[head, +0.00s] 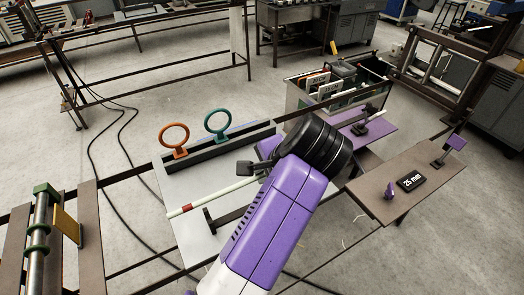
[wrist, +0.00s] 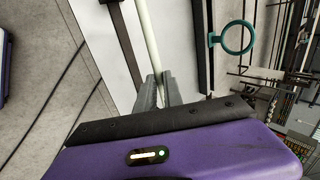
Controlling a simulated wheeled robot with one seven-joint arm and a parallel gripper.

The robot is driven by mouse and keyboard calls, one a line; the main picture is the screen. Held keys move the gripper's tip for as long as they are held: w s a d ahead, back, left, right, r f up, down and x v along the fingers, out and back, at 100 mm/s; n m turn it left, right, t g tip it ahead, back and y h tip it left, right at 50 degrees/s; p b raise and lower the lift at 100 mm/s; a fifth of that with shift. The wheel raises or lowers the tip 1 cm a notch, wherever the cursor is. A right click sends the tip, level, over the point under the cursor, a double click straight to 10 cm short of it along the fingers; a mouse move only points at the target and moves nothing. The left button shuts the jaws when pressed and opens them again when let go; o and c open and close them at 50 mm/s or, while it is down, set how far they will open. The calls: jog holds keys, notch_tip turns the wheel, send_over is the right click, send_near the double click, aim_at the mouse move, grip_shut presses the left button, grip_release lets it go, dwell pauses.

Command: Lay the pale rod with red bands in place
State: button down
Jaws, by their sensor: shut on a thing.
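The pale rod (head: 222,193) slants across the middle of the head view, with a red band (head: 187,208) near its left end. Its right end is hidden behind my purple and black wrist. In the wrist view the rod (wrist: 150,40) runs up from between the two grey fingers. My gripper (wrist: 158,88) is shut on the rod. In the head view the rod passes above a white panel (head: 185,235). I cannot tell how high it is held.
A dark rail (head: 215,149) behind the rod carries an orange ring (head: 174,136) and a green ring (head: 217,122). A brown plate with a "25 mm" block (head: 411,181) is at right. A bin (head: 296,98) stands behind. A metal roller (head: 38,235) is at far left.

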jog(key=shift+w+a+r, duration=0.3)
jog(key=shift+a+r, duration=0.1)
jog(key=shift+r, duration=0.05)
jog(key=shift+f+b, duration=2.95)
jog(key=shift+f, duration=1.4)
jog(key=c, duration=1.4)
grip_release()
jog(key=shift+b+v, duration=0.3)
jog(key=shift+v, duration=3.65)
